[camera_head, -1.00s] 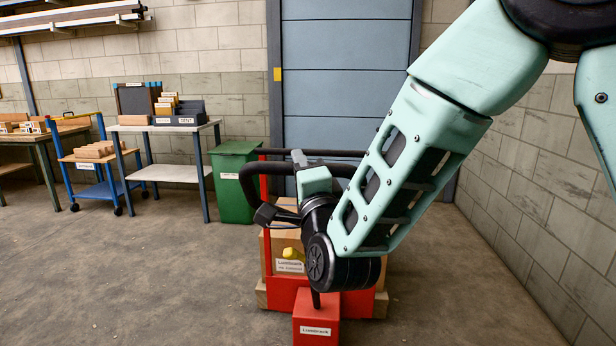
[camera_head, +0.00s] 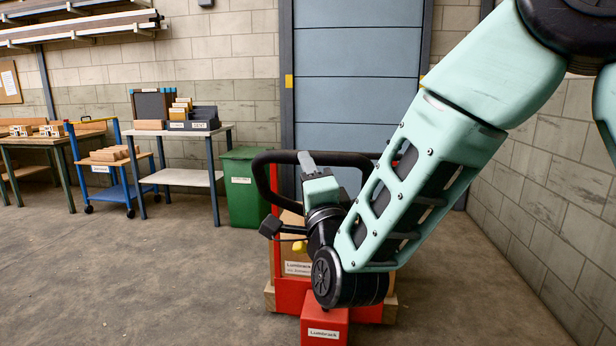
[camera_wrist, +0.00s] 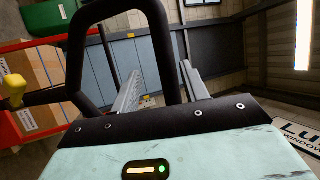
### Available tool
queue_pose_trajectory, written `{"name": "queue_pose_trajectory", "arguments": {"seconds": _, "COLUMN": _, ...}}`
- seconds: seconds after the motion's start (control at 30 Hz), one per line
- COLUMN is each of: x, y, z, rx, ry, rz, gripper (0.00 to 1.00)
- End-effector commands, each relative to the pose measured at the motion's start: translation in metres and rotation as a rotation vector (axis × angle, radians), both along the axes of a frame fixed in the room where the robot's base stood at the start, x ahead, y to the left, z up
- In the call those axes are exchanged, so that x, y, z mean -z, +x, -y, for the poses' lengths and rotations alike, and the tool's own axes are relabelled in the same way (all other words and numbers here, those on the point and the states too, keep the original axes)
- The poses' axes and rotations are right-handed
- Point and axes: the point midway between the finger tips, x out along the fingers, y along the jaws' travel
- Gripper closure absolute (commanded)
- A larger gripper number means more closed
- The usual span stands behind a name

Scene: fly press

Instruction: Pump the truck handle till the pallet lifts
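The black looped truck handle (camera_head: 262,185) stands above the red pump truck body (camera_head: 324,326) in the head view. It also shows as a large black loop in the wrist view (camera_wrist: 165,50). My gripper (camera_head: 308,165) is at the handle's top bar, pointing up and away. In the wrist view its two fingers (camera_wrist: 160,82) stand apart with a bar of the loop between them and a gap visible on the left. A boxed load (camera_head: 291,222) sits behind the truck, mostly hidden by my arm. The pallet's wooden edge (camera_head: 269,297) shows low at the left.
A green bin (camera_head: 243,190) stands behind left of the truck. A grey table (camera_head: 185,177) and a blue trolley (camera_head: 110,190) are farther left. A block wall (camera_head: 545,190) closes the right side. Floor (camera_head: 150,280) at the front left is clear.

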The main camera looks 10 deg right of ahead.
Motion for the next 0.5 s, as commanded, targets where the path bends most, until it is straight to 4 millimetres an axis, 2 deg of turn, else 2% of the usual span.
{"name": "queue_pose_trajectory", "arguments": {"seconds": 0.27, "x": 0.001, "y": -0.004, "z": 0.001, "rx": 0.001, "ry": 0.002, "rz": 0.002, "gripper": 0.55}}
{"name": "queue_pose_trajectory", "arguments": {"seconds": 0.37, "x": 0.005, "y": -0.014, "z": 0.002, "rx": 0.0, "ry": 0.001, "rz": 0.002, "gripper": 0.55}}
{"name": "queue_pose_trajectory", "arguments": {"seconds": 0.5, "x": 0.016, "y": -0.04, "z": 0.004, "rx": -0.001, "ry": 0.0, "rz": 0.001, "gripper": 0.55}}
